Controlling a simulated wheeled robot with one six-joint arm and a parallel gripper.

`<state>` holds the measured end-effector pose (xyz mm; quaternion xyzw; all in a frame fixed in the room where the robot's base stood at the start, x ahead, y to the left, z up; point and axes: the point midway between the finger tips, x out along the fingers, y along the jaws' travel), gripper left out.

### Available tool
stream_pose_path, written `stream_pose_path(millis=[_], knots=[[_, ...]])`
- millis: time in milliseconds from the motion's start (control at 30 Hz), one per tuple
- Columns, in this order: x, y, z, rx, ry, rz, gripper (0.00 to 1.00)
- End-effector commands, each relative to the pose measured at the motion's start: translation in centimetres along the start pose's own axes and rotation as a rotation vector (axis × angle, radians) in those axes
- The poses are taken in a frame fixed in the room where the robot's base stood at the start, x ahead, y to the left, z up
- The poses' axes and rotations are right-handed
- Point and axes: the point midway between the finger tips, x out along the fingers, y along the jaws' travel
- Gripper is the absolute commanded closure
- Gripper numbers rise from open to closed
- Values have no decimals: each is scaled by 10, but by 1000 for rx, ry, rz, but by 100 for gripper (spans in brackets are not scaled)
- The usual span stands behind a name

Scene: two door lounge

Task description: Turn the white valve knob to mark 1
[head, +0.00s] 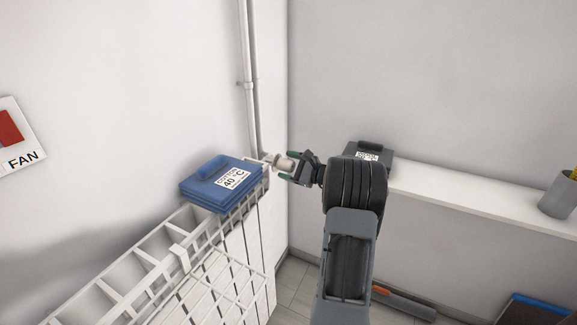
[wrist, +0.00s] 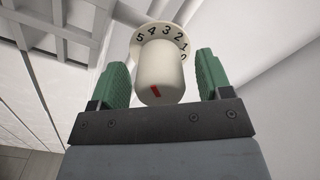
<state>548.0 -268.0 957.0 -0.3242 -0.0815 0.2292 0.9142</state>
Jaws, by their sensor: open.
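The white valve knob (head: 283,163) sticks out at the far end of the radiator, near the room corner. In the wrist view the knob (wrist: 160,70) shows a short red line on its end face, left of the middle. Behind it is a collar (wrist: 172,34) with the numbers 5 to 1 and a partly hidden 0. The red line seems to lie toward the high numbers, but I cannot tell which one. My gripper (wrist: 162,72) is open, with one green finger on each side of the knob and gaps on both sides. It also shows in the head view (head: 287,165).
A white rack (head: 185,255) hangs at the radiator's front. A dark labelled item (head: 368,152) sits on the ledge (head: 460,200) behind my arm. A pipe (head: 250,80) rises in the corner.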

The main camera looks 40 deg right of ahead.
Motion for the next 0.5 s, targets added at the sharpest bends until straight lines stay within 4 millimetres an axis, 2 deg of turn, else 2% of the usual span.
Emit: stream_pose_path(millis=[333,500], knots=[[3,0,0,0,0,1,29],[2,0,0,0,0,1,46]])
